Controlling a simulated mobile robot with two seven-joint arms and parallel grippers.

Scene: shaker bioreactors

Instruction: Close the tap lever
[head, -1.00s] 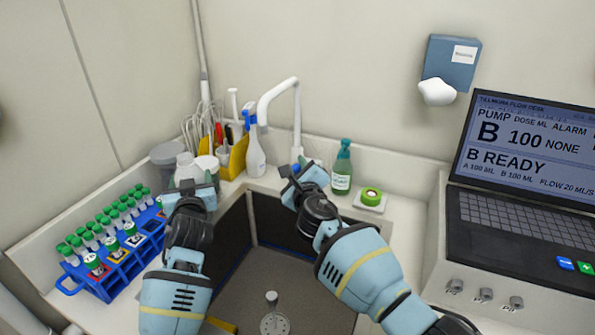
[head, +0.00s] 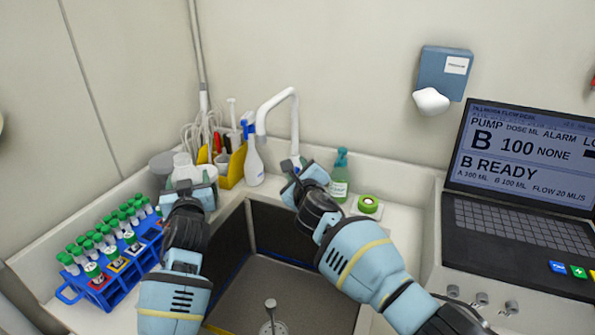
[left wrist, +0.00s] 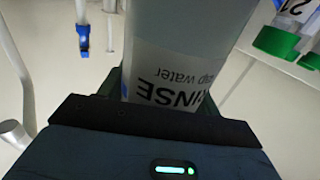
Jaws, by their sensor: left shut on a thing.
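The white tap (head: 276,98) arches over the back of the sink, and its upright stands behind my right gripper (head: 291,168). The tap lever cannot be made out; the gripper covers the area at the tap's base. My right gripper is close to that base; whether it touches anything, and whether its jaws are open, is unclear. My left gripper (head: 188,186) is shut on a translucent rinse bottle (head: 184,166) at the sink's left. In the left wrist view the bottle's label (left wrist: 172,75) reads "RINSE" and "tap water", upside down.
A blue rack (head: 108,270) of green-capped tubes stands at left. A spray bottle (head: 254,165) and yellow bin (head: 235,167) stand behind the sink (head: 290,275).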

